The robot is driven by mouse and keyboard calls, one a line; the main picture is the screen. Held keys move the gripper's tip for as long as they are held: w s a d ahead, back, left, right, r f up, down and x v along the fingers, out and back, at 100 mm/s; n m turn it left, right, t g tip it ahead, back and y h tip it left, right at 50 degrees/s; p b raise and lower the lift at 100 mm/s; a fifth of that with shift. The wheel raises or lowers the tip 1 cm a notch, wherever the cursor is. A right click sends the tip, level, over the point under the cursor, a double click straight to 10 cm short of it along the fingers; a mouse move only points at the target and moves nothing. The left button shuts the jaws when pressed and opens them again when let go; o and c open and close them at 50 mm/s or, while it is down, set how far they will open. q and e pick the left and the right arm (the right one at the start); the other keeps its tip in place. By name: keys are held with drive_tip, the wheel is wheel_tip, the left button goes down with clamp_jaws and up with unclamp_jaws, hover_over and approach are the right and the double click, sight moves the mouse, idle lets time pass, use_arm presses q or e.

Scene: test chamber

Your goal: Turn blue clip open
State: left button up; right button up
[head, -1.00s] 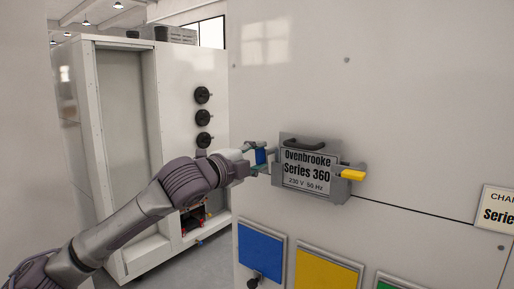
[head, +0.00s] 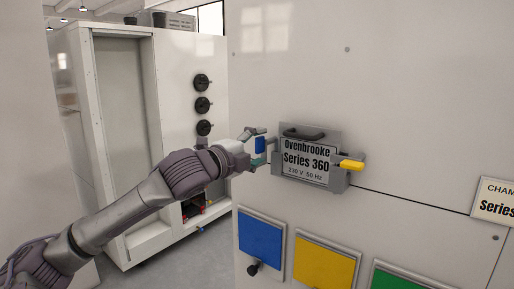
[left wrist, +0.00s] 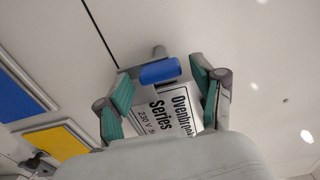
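The blue clip (head: 260,145) sticks out at the left side of the grey latch plate labelled "Ovenbrooke Series 360" (head: 305,160). My left gripper (head: 256,148) is open, with one finger above the clip and one below it in the head view. In the left wrist view, the blue clip (left wrist: 160,71) lies across the gap between the two teal-padded fingers of my left gripper (left wrist: 163,88), near their tips. Both pads look apart from the clip. My right gripper is not in view.
A yellow clip (head: 351,166) sticks out at the plate's right side. A dark handle (head: 304,133) sits on the plate's top. Blue (head: 261,238), yellow (head: 326,264) and green panels lie below on the white wall. A white cabinet (head: 180,65) stands behind my left arm.

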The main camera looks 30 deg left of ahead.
use_arm(q)
drive_tip(key=s, duration=0.7)
drive_tip(key=shift+s+a, duration=0.2)
drive_tip(key=shift+a, duration=0.1)
drive_tip(key=shift+s, duration=0.1)
idle(0.7)
